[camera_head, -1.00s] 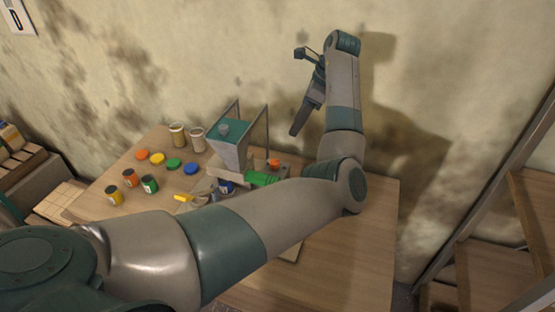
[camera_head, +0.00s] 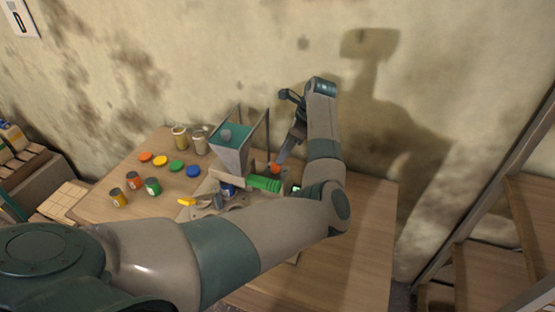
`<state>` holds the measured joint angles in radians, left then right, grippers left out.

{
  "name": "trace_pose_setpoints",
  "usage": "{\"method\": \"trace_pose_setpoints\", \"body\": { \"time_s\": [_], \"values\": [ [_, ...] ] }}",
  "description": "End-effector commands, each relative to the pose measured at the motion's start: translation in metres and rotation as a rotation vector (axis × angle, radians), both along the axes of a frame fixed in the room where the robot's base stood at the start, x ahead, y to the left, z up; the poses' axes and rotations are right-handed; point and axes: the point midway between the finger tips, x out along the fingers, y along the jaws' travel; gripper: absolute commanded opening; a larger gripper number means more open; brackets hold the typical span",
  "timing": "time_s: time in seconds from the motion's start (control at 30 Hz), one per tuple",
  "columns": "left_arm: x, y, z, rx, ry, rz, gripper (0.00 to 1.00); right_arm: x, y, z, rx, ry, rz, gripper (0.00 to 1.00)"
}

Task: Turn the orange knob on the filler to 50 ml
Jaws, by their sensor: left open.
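The filler (camera_head: 231,152) stands on the wooden table, with a teal-rimmed grey hopper in a metal frame and a green cylinder (camera_head: 264,184) at its lower right. The orange knob (camera_head: 275,168) is a small spot just above the right end of the green cylinder, partly hidden by my gripper. My left gripper (camera_head: 282,158) hangs from the raised arm, fingers pointing down and left, with its tips at or just beside the knob. It is open; I cannot tell whether it touches the knob. The knob's scale is too small to read. My right gripper is not in view.
Left of the filler lie orange, yellow, green and blue lids (camera_head: 176,165), several small jars (camera_head: 153,186) and two tall jars (camera_head: 180,138). A yellow-handled item (camera_head: 186,202) lies before the filler. The wall is close behind. The table's right side (camera_head: 362,215) is clear.

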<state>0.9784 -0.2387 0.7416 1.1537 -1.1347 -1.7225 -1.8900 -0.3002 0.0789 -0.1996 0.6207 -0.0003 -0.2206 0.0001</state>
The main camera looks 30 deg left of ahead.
Motion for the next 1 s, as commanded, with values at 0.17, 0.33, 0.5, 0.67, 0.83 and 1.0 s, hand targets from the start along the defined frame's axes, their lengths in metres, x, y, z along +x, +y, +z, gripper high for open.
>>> {"method": "trace_pose_setpoints", "body": {
  "time_s": [0.17, 0.33, 0.5, 0.67, 0.83, 1.0],
  "values": [
    [-0.005, 0.012, -0.027, -0.001, 0.003, 0.001, 0.44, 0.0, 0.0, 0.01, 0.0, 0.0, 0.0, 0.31],
    [-0.007, 0.019, -0.048, -0.001, 0.003, 0.001, 0.44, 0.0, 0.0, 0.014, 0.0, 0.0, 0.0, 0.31],
    [-0.008, 0.023, -0.058, 0.0, 0.0, 0.001, 0.44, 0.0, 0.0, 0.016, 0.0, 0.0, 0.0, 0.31],
    [-0.008, 0.023, -0.06, 0.0, 0.0, 0.001, 0.44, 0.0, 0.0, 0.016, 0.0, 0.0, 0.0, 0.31],
    [-0.008, 0.023, -0.06, 0.0, 0.0, 0.001, 0.44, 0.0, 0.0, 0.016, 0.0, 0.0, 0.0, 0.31],
    [-0.008, 0.023, -0.06, 0.0, 0.0, 0.001, 0.06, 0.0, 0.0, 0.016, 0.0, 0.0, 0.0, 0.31]
  ]
}}
